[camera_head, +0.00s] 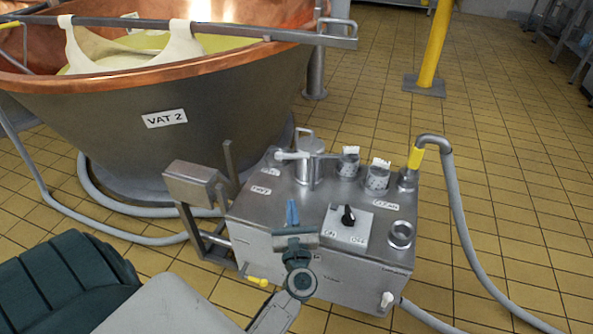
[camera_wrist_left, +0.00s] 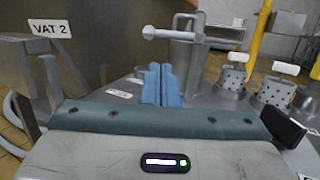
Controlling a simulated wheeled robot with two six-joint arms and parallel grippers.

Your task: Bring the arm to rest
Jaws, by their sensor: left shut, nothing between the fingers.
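My left gripper (camera_head: 292,213) reaches in from the bottom of the head view, over the front part of a steel machine box (camera_head: 345,275). Its two blue fingers are pressed together with nothing between them. The shut fingers also show in the left wrist view (camera_wrist_left: 161,84), pointing toward the steel pot with a side handle (camera_wrist_left: 182,45). In the head view the gripper is just left of a black switch knob (camera_head: 348,215) on a white plate. I cannot tell whether it touches the box. My right gripper is not in view.
A copper-rimmed vat marked VAT 2 (camera_head: 165,119) stands behind at the left. Two perforated cups (camera_head: 377,177) and a yellow-ended hose (camera_head: 452,190) are at the box's right. A yellow post (camera_head: 433,50) stands farther back. Tiled floor (camera_head: 520,190) is open at the right.

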